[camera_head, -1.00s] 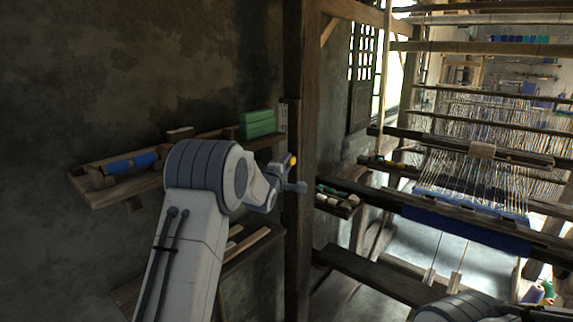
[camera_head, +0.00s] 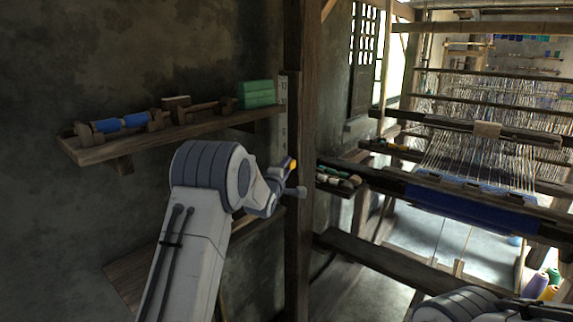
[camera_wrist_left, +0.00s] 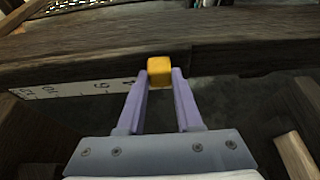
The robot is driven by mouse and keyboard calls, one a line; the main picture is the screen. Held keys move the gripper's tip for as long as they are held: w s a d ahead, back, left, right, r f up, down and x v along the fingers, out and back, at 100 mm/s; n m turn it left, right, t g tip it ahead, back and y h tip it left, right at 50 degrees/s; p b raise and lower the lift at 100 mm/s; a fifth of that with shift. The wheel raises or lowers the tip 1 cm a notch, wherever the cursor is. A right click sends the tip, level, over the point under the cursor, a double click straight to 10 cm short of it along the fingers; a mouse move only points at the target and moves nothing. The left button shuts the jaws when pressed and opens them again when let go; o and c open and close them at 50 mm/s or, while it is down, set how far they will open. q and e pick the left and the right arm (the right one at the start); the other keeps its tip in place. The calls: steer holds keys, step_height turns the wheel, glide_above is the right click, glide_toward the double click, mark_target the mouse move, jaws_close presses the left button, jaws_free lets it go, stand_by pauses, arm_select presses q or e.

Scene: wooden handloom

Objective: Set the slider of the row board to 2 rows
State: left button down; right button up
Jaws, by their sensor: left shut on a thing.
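The row board (camera_head: 283,97) is a pale upright strip with numbers, fixed on the dark wooden post; it also shows in the left wrist view (camera_wrist_left: 72,89). Its slider (camera_wrist_left: 159,67) is a small yellow-orange block, also seen in the head view (camera_head: 293,164). My left gripper (camera_wrist_left: 162,76) is shut on the slider, one finger on each side. In the left wrist view the slider sits just past a mark that looks like 4, and the scale beyond it is hidden. My right gripper is out of view.
The dark post (camera_head: 299,230) stands close by my gripper. The loom (camera_head: 470,195) fills the right side.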

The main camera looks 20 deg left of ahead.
arm_select(q)
steer(key=c, duration=0.6)
jaws_free()
steer(key=shift+o, duration=0.2)
steer(key=s+b, duration=0.1)
steer(key=s, duration=0.9)
steer(key=shift+s+d, duration=0.25)
steer(key=shift+s, duration=0.05)
